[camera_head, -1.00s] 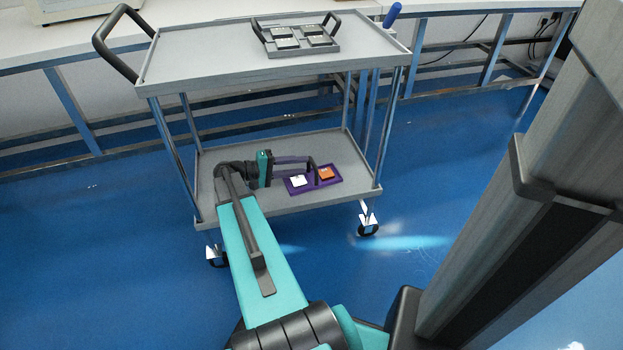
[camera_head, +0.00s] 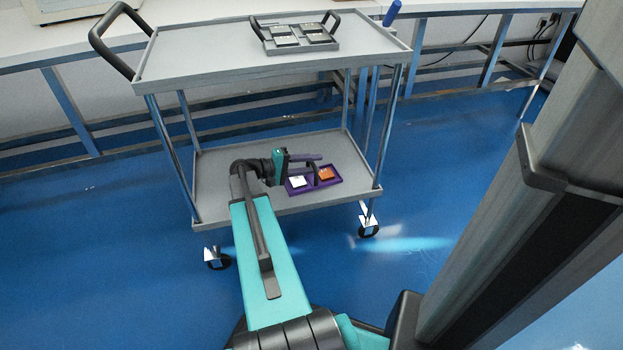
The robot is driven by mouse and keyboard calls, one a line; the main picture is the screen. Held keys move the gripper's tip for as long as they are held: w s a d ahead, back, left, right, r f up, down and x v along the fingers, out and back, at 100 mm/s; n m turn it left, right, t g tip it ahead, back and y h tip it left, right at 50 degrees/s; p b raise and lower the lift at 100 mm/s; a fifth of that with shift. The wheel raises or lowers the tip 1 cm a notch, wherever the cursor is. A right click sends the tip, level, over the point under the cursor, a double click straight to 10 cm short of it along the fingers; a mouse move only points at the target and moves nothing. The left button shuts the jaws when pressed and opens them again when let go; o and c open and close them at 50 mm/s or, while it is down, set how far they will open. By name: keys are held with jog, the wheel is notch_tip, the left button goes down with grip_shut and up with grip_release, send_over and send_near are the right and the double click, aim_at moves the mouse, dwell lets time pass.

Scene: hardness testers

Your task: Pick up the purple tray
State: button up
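The purple tray (camera_head: 309,190) lies flat on the lower shelf of a grey cart, towards its right side. It holds a white block (camera_head: 299,182) on the left and an orange block (camera_head: 325,174) on the right. My gripper (camera_head: 316,171) reaches in from the left, between the two shelves. Its dark and purplish end parts overlap the tray's middle and back in the picture. They are too small to show whether the fingers are apart or touching the tray. The tray's back edge is partly hidden.
The cart's upper shelf (camera_head: 200,62) hangs above my gripper and carries a grey tray (camera_head: 333,46) with dark handles. Metal posts (camera_head: 388,120) stand at the shelf corners. The lower shelf (camera_head: 215,190) is bare at the left. A white bench runs behind the cart.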

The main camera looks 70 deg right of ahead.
jog(key=b+x, duration=0.1)
jog(key=x, duration=0.2)
jog(key=shift+w+d+f, duration=0.15)
jog(key=shift+w, duration=0.1)
jog(key=shift+s+d+b, duration=0.4)
jog(key=shift+s+d, duration=0.05)
jog(key=shift+s, duration=0.05)
grip_shut()
